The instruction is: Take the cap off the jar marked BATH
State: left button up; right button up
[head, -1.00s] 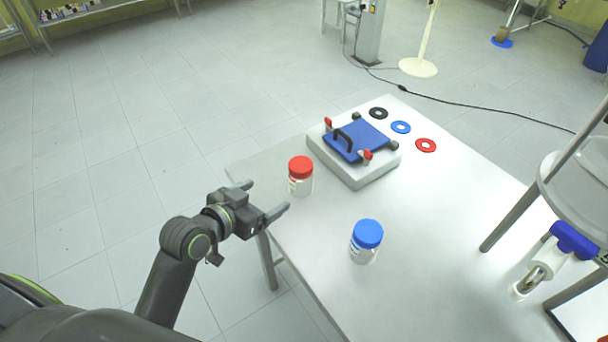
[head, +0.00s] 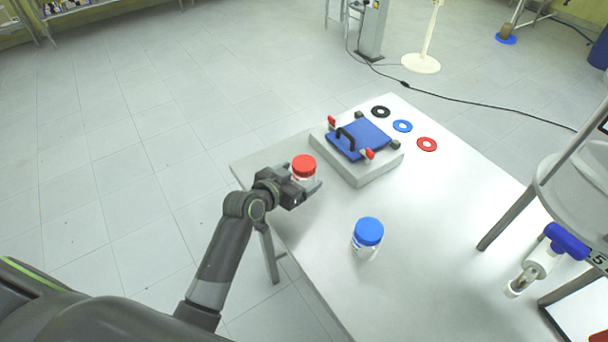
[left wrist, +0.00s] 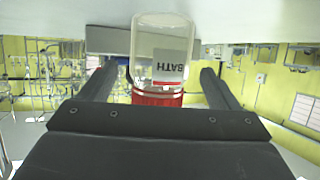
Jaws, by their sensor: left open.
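The jar marked BATH is a clear jar (left wrist: 160,45) with a white label. It shows upside down in the left wrist view, its red cap (left wrist: 157,97) lowest. In the head view the red cap (head: 304,163) shows at the table's near left edge, with the jar body partly hidden by my gripper. My left gripper (head: 312,180) is open at the jar, and in the left wrist view its fingers (left wrist: 160,82) stand on both sides with gaps to the cap. My right gripper is not in view.
A blue-capped jar (head: 367,235) stands to the right on the white table (head: 430,245). Behind is a grey block (head: 366,179) with a blue plate (head: 362,140), black handle and red-tipped clamps. Black, blue and red rings (head: 427,144) lie beyond. A round-topped metal stand (head: 578,195) is at the right.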

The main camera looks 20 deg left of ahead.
pick_arm(q)
jog(key=shift+x, duration=1.55)
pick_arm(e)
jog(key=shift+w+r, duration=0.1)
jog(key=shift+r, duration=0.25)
pick_arm(q)
jog(key=shift+c, duration=0.2)
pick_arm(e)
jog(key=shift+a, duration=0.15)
pick_arm(q)
jog(key=shift+r, duration=0.1)
jog(key=c, duration=1.1)
jog(key=shift+o, duration=0.2)
